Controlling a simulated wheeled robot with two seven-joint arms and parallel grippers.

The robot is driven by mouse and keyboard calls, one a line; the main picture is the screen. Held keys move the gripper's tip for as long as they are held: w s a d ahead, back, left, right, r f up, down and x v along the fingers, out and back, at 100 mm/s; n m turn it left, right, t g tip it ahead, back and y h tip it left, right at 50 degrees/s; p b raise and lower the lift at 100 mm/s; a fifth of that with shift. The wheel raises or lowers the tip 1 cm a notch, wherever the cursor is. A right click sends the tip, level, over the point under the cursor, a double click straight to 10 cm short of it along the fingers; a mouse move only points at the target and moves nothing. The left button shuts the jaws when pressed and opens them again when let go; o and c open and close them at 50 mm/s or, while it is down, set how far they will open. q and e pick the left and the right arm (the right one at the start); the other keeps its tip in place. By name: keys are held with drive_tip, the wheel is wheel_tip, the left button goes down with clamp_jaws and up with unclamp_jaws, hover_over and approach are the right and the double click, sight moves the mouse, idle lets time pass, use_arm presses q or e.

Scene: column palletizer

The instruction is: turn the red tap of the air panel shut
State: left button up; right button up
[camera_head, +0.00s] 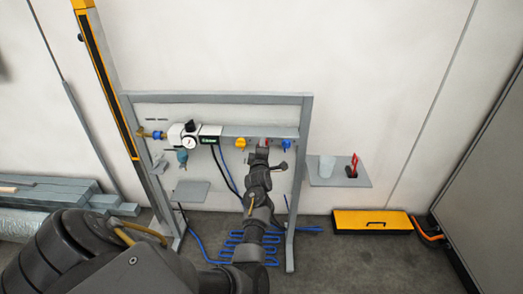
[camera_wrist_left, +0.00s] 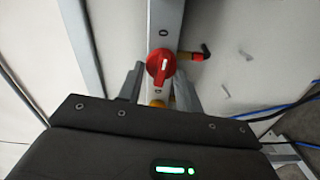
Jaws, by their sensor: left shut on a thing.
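The red tap (camera_head: 265,141) sits on the grey rail of the air panel (camera_head: 308,120), between a yellow tap (camera_head: 240,143) and a blue tap (camera_head: 286,145). In the left wrist view the red tap (camera_wrist_left: 160,66) is a round red knob with a pale mark on its grip. My left gripper (camera_head: 261,150) reaches up to the panel and mostly covers the tap in the head view. In the left wrist view the fingers of the left gripper (camera_wrist_left: 159,80) stand on either side of the knob, shut on it. My right gripper is not in view.
A gauge (camera_head: 189,143) and a small display box (camera_head: 209,138) sit left on the rail. A side shelf (camera_head: 340,181) holds a clear cup (camera_head: 326,167) and a red-and-black item (camera_head: 352,166). Blue hose (camera_head: 205,255) lies below. A yellow case (camera_head: 372,222) stands at right.

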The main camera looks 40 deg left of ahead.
use_arm(q)
drive_tip(key=shift+f+n, duration=0.15)
drive_tip(key=shift+n, duration=0.45)
drive_tip(key=o, duration=1)
